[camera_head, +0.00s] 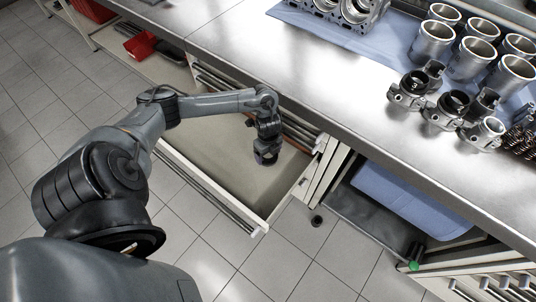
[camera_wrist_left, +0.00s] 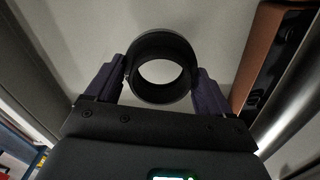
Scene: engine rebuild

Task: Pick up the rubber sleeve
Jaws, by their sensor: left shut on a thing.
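The rubber sleeve (camera_wrist_left: 161,67) is a short, thick black ring. In the left wrist view it sits between the two fingers of my left gripper (camera_wrist_left: 160,88), with the pale drawer floor showing through its hole. The gripper is shut on it, one finger at each side. In the head view my left gripper (camera_head: 267,153) hangs over the open drawer, and the dark sleeve is hard to tell apart from the fingers there. My right gripper is not in view.
The open drawer (camera_head: 187,185) has a pale, mostly bare floor. A long brown item (camera_wrist_left: 263,52) lies along its side. The steel workbench (camera_head: 290,62) above carries cylinder liners (camera_head: 433,42) and pistons with rods (camera_head: 445,110). A small dark cylinder (camera_head: 316,219) is on the tiled floor.

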